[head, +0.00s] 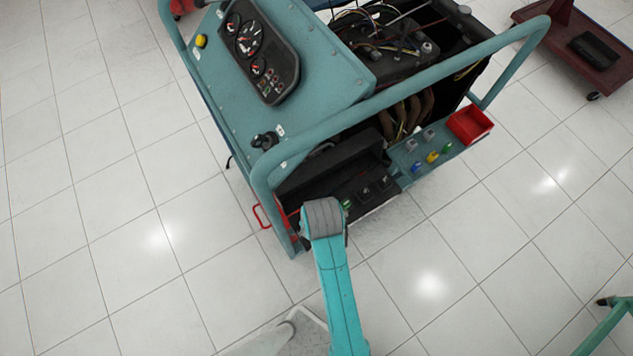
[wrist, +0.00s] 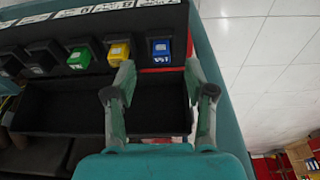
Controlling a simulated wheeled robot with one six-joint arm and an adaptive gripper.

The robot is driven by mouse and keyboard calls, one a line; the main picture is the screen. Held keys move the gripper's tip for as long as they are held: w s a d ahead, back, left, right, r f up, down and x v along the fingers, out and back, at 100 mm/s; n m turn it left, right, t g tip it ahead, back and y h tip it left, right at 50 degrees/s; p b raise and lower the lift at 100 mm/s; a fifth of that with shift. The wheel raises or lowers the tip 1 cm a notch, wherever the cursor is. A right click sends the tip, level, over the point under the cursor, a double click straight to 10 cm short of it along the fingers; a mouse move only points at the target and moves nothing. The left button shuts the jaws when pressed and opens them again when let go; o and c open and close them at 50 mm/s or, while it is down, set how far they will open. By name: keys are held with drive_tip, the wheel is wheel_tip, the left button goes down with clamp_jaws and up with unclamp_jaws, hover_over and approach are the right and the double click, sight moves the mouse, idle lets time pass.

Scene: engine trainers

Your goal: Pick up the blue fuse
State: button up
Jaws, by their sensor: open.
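A blue fuse (wrist: 161,50) sits in the end slot of a black fuse box (wrist: 60,108), at the upper middle of the wrist view. My gripper (wrist: 159,68) is open and empty, its two fingers apart with the blue fuse between and beyond their tips in the picture. I cannot tell whether a finger touches the box. In the head view my arm hides this end of the box. Another small blue piece (head: 417,167) lies on the teal shelf (head: 462,149) to the right.
A yellow fuse (wrist: 117,53) and a green fuse (wrist: 79,57) sit beside the blue one, with dark grey ones further left. A teal frame rail (head: 400,90) crosses above the engine trainer. A red tray (head: 470,125) stands on the shelf. The tiled floor is clear in front.

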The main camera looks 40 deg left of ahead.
drive_tip(key=shift+w+a+r+n+h, duration=0.15)
drive_tip(key=shift+a, duration=0.4)
drive_tip(key=shift+w+a+r+n+h, duration=0.1)
drive_tip(key=shift+a+r+n+h, duration=0.05)
drive_tip(key=shift+a, duration=0.35)
drive_tip(key=shift+w+a+f, duration=0.15)
drive_tip(key=shift+w+f, duration=0.05)
drive_tip(key=shift+f, duration=1.55)
drive_tip(key=shift+w+a+f, duration=0.1)
drive_tip(key=shift+w+f, duration=0.05)
drive_tip(key=shift+f, duration=1.55)
drive_tip(key=c, duration=0.9)
